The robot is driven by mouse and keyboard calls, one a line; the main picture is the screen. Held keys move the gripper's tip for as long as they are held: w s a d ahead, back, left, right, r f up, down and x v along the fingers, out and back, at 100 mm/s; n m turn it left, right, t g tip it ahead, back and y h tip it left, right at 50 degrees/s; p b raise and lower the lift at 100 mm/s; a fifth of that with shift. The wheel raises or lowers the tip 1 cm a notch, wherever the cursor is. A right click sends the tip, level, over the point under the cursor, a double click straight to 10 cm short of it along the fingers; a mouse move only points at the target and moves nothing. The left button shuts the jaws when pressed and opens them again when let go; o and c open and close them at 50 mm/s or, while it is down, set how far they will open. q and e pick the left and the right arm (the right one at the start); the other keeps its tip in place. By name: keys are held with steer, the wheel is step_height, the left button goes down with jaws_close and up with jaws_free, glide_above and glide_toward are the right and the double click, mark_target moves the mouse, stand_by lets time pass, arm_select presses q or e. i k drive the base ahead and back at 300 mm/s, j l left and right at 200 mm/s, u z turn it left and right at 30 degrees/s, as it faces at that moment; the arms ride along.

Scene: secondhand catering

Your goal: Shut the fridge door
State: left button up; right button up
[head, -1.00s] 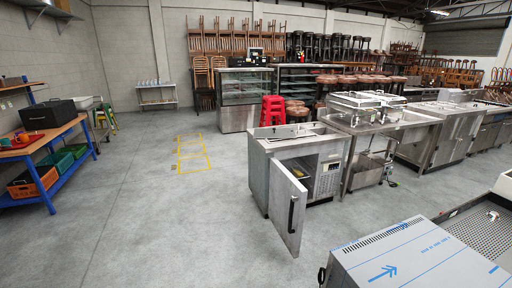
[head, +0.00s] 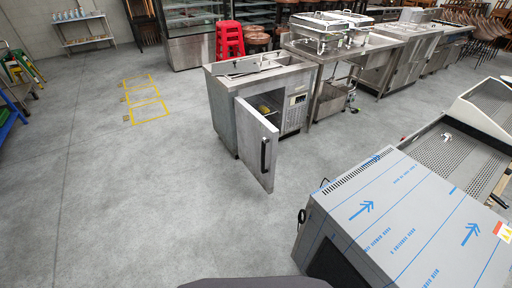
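The fridge (head: 222,112) is a low stainless counter unit in the middle of the head view, with an open top section. Its grey door (head: 256,148) stands open, swung out toward me, with a black vertical handle (head: 264,155) on its outer face. Through the gap beside the door, part of the dark interior shows with something yellow inside. A control panel with a vent grille (head: 296,104) is to the right of the opening. Neither of my grippers is in view.
A steel appliance in blue-printed film (head: 400,215) stands close at the front right. A steel table (head: 375,48) with chafing dishes adjoins the fridge on the right. Grey floor (head: 150,190) with yellow markings (head: 146,102) is clear at left and in front.

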mark_target(258, 139)
steer(key=i+j+z, duration=0.1)
steer(key=i+j, duration=0.3)
steer(key=i+j+z, duration=0.1)
steer(key=i+j, duration=0.25)
steer(key=j, duration=0.2)
steer(key=i+j, duration=0.4)
steer(key=j, duration=0.15)
steer(key=z, duration=0.05)
